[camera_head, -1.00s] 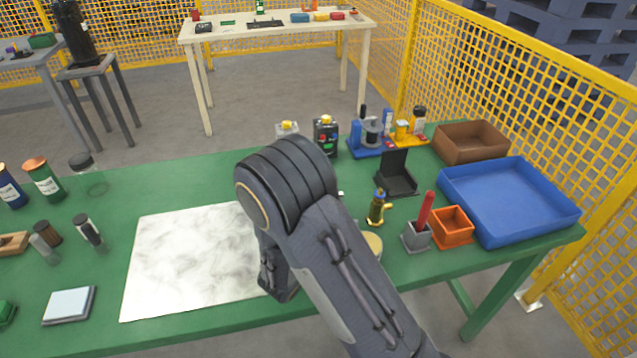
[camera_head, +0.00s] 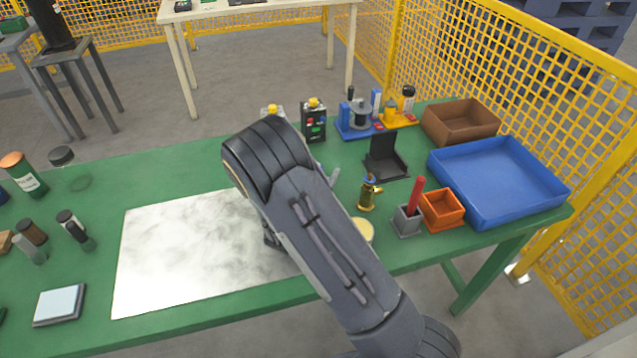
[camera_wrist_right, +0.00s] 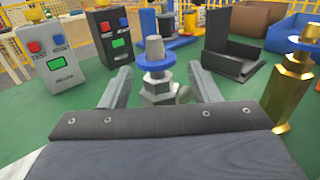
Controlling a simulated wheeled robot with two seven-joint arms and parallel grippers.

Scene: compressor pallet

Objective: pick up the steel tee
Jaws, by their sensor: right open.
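The steel tee (camera_wrist_right: 156,68) is a silver fitting with a blue ring around it. It stands upright on the green table near the middle of the right wrist view. My right gripper (camera_wrist_right: 161,88) is open, with one grey finger on each side of the tee; I cannot tell whether either touches it. In the head view my right arm covers most of the gripper and the tee. A similar brass fitting (camera_head: 368,193) stands to the right, and it also shows in the right wrist view (camera_wrist_right: 289,88). My left gripper is not in view.
Two button boxes, one light (camera_wrist_right: 48,56) and one black (camera_head: 313,122), stand beyond the gripper. A black open stand (camera_head: 386,163) is behind right. A grey holder with a red stick (camera_head: 407,221), an orange bin (camera_head: 441,210) and a blue tray (camera_head: 483,207) lie farther right.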

